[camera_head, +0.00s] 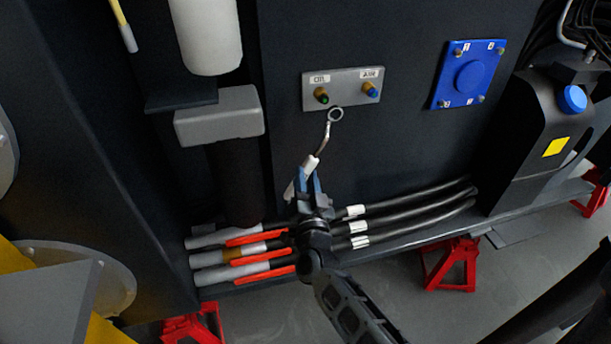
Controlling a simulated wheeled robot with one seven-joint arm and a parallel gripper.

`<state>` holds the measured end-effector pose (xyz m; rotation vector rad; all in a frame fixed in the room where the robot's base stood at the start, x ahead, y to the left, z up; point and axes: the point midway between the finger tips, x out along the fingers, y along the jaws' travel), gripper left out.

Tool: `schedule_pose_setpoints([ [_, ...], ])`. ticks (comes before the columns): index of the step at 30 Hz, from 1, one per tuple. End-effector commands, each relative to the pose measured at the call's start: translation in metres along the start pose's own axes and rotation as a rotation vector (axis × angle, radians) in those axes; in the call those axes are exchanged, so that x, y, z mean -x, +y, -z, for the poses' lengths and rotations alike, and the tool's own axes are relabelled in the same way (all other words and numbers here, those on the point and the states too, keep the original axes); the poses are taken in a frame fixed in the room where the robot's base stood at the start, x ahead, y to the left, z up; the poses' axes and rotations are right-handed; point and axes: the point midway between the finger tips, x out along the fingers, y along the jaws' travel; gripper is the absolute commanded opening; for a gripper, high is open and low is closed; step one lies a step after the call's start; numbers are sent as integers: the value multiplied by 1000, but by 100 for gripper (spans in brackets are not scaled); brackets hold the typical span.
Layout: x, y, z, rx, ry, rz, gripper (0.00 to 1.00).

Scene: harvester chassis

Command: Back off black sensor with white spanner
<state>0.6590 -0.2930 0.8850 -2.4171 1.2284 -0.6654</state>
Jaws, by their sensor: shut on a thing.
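A grey plate (343,88) on the dark wall carries two small sensors. No plainly all-black sensor shows. My gripper (308,183) has blue fingers and is shut on a spanner (325,138) with a white section near the fingers. The spanner points up, and its ring end is just below the plate, slightly right of the OIL sensor. The ring appears apart from both sensors. The gripped part of the handle is partly hidden.
Black hoses (415,205) with white tags run along the ledge behind my gripper, beside orange-red sleeves (262,277). A grey block (220,115) juts out at left. A blue bolted cover (470,75) and a black tank (545,125) are at right. Red stands (452,265) are below.

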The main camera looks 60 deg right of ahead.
Motion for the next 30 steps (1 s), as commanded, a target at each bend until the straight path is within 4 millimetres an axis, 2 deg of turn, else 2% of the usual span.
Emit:
schedule_pose_setpoints([
  [8, -4, -1, -2, -1, 3, 0, 0],
  [21, -47, 0, -16, 0, 3, 0, 0],
  [30, -45, -1, -14, 0, 1, 0, 0],
])
